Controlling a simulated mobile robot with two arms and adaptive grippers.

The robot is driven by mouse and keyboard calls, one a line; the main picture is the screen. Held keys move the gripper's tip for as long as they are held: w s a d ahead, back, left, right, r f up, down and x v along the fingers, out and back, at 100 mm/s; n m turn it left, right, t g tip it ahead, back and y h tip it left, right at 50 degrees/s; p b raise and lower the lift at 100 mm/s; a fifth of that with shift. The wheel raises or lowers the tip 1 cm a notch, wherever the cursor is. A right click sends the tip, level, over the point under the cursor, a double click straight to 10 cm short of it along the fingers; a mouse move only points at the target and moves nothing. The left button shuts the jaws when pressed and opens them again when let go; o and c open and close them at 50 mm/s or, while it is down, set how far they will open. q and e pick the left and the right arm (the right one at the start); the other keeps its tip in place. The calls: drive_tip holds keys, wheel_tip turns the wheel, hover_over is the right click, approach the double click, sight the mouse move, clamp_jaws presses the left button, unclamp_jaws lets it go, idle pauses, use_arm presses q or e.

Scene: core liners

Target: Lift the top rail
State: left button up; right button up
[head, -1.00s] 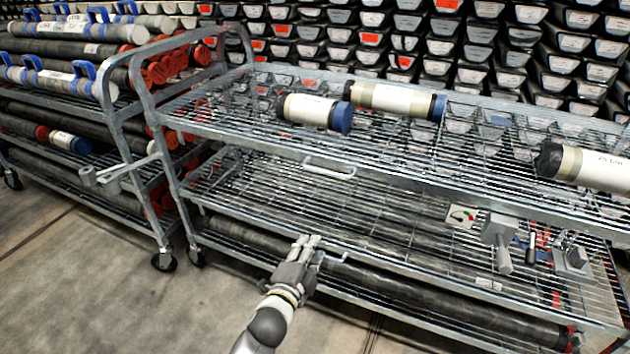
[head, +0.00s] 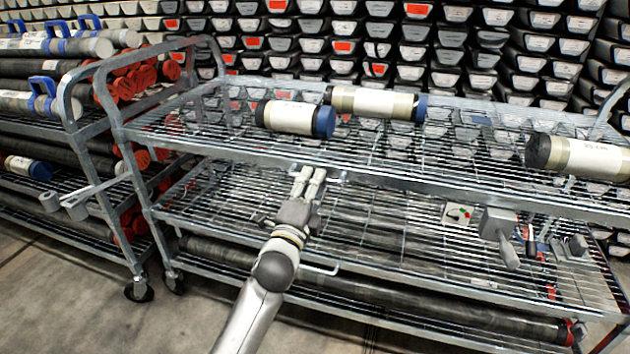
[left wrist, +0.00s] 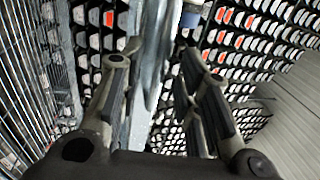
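The top rail (head: 230,156) is the grey metal front edge of the cart's upper shelf. A small bar handle (head: 339,174) hangs on it, partly hidden by my gripper. My left gripper (head: 308,176) is just below and in front of the rail, beside the handle, with its fingers pointing up at it. In the left wrist view the two fingers (left wrist: 158,58) are apart. A shiny metal bar (left wrist: 151,85) shows in the gap between them. I cannot tell whether they touch it. My right gripper is in neither view.
Labelled core tubes (head: 290,117) lie on the upper shelf. A lower handle (head: 318,270) and a long dark core (head: 420,297) are below. Grey fixtures (head: 498,225) stand on the middle shelf at right. Another loaded cart is at left; open floor lies in front.

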use_arm(q)
drive_tip(key=shift+x, duration=1.25)
clamp_jaws()
